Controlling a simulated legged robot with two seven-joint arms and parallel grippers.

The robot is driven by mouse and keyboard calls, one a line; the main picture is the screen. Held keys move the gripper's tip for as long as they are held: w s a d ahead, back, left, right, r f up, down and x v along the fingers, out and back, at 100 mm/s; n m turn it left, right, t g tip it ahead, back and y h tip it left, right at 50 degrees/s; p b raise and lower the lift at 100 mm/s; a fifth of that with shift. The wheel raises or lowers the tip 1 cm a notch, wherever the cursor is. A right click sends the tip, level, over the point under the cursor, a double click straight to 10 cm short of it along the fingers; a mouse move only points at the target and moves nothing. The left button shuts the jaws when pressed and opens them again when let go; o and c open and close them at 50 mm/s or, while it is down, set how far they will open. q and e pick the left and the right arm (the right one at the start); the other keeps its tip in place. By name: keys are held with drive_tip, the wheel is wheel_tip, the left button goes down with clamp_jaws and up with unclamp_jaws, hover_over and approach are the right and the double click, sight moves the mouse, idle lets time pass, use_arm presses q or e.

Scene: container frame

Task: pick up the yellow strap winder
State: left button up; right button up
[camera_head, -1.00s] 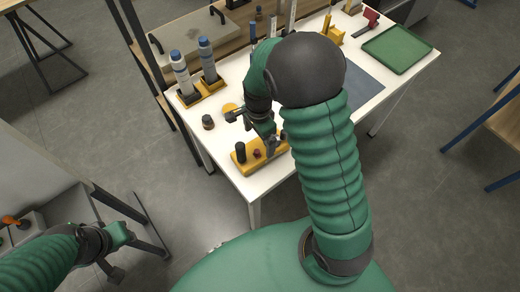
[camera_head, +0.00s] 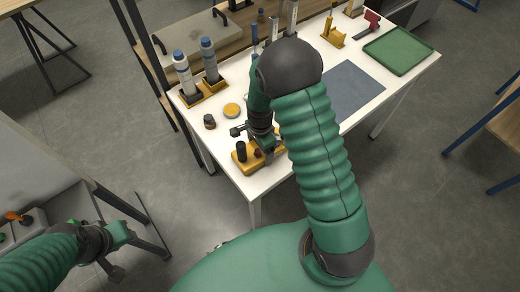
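A long yellow body with dark upright knobs, which looks like the strap winder (camera_head: 241,164), lies near the white table's front left corner. My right gripper (camera_head: 266,150) is over its right half, pointing down, very close to it or touching. My wrist and fingers hide part of that half, and the finger gap is not clear. My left gripper (camera_head: 118,254) is far off at the lower left, away from the table, with nothing visible in it. Its opening is too small to read.
The white table (camera_head: 312,128) also holds two bottles (camera_head: 209,61) in yellow holders, a small dark jar (camera_head: 210,121), a yellow disc (camera_head: 232,110), a grey-blue mat (camera_head: 352,88), another yellow tool (camera_head: 333,35), a red tool (camera_head: 371,22) and a green tray (camera_head: 399,49). A grey cabinet (camera_head: 35,160) stands left.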

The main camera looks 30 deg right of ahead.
drive_tip(key=shift+w+a, duration=0.1)
drive_tip(key=c, duration=1.2)
drive_tip(key=shift+c, duration=0.3)
drive_tip(key=shift+r, duration=0.1)
